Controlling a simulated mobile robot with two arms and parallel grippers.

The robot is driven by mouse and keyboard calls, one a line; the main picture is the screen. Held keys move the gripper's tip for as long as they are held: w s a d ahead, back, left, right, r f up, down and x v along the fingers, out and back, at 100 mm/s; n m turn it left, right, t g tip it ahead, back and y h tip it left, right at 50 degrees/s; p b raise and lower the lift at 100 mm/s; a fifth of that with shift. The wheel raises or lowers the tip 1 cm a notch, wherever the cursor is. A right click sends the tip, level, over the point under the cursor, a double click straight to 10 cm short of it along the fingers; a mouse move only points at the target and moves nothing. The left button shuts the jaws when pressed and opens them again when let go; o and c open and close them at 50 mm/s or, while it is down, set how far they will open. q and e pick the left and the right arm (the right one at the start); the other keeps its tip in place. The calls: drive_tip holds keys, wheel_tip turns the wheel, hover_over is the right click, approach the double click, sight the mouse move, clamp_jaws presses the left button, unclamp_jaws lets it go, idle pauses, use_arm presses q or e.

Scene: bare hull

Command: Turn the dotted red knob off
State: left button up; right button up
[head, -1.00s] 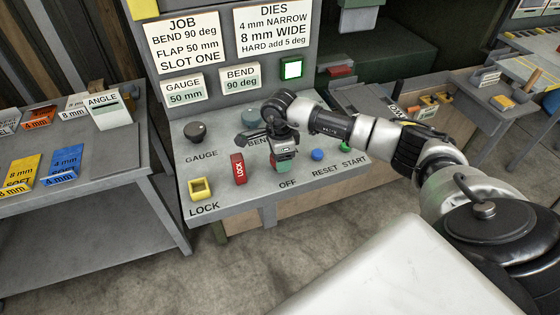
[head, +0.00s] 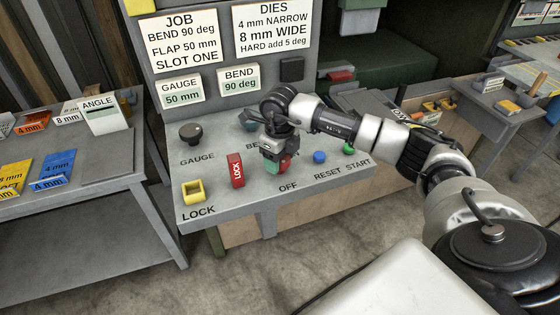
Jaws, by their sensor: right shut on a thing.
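The red knob (head: 286,162) sits on the sloping panel above the OFF label, mostly hidden by my right gripper (head: 276,162). My right gripper points down over it and is shut on it. A red part shows at the right of the fingers. Any dots on it are too small or hidden to make out. The square lamp (head: 292,69) on the upright board is dark. My left gripper is not in view.
A black gauge knob (head: 190,133) is behind. The blue reset button (head: 320,157) and green start button (head: 349,149) lie to the right.

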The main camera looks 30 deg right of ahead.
drive_tip(key=shift+w+m+b, duration=0.1)
drive_tip(key=shift+m+b, duration=0.25)
drive_tip(key=shift+m, duration=0.65)
drive_tip(key=shift+r, duration=0.1)
drive_tip(key=o, duration=0.9)
wheel_tip(320, 180, up, 10)
drive_tip(key=b, duration=0.2)
drive_tip(key=shift+f+b, duration=0.25)
drive_tip(key=shift+b, duration=0.15)
drive_tip(key=shift+r, duration=0.6)
